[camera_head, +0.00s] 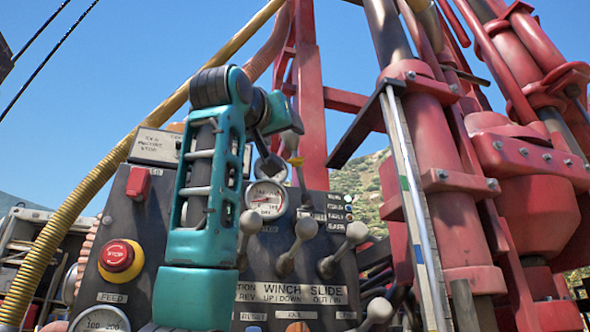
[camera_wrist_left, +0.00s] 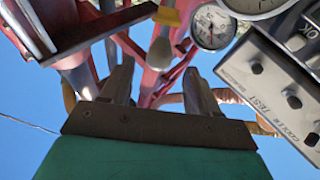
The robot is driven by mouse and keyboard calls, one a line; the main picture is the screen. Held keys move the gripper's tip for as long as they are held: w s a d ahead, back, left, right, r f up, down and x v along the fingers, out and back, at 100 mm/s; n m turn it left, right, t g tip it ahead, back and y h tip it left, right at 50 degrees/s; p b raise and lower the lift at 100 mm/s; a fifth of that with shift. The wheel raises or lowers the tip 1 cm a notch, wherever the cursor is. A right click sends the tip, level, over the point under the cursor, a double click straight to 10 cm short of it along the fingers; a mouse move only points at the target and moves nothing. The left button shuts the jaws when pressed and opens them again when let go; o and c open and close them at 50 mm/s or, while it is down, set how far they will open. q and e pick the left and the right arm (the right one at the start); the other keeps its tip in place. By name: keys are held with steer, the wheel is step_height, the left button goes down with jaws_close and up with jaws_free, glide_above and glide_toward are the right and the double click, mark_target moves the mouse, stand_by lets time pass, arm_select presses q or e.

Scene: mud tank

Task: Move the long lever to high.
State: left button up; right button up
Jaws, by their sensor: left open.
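The long lever (camera_head: 291,141) has a pale grey knob, a yellow band below it and a thin stem down to the dark control panel (camera_head: 255,240). In the left wrist view its knob (camera_wrist_left: 160,52) appears between and just beyond the fingertips, with the yellow band (camera_wrist_left: 167,17) at the top. My left gripper (camera_head: 277,142) is open beside the knob, at the panel's upper part. Its two dark fingers (camera_wrist_left: 158,82) are apart with nothing clamped; contact with the knob cannot be told. No high mark is readable. My right gripper is out of view.
Shorter ball-topped levers (camera_head: 296,245) stand below, above the WINCH and SLIDE labels. A round gauge (camera_head: 266,199) sits behind them. A red stop button (camera_head: 117,257) is on the left. Red drill columns (camera_head: 440,190) crowd the right; open sky lies above.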

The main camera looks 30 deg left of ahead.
mark_target(288, 135)
arm_select(q)
steer(key=p+x, duration=0.2)
steer(key=x, duration=0.4)
steer(key=shift+w+r, duration=0.25)
steer(key=shift+w, duration=0.05)
steer(key=shift+w+a+r+p, duration=0.1)
steer(key=shift+w+p, duration=0.15)
steer(key=shift+w, duration=0.1)
steer(key=shift+w+a+r+p, duration=0.1)
steer(key=shift+w+p, duration=0.1)
steer(key=shift+w, duration=0.15)
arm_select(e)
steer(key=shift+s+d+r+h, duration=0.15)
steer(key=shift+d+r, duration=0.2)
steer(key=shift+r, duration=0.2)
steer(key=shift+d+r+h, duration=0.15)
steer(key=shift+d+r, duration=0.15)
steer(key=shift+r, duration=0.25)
arm_select(q)
jaws_close()
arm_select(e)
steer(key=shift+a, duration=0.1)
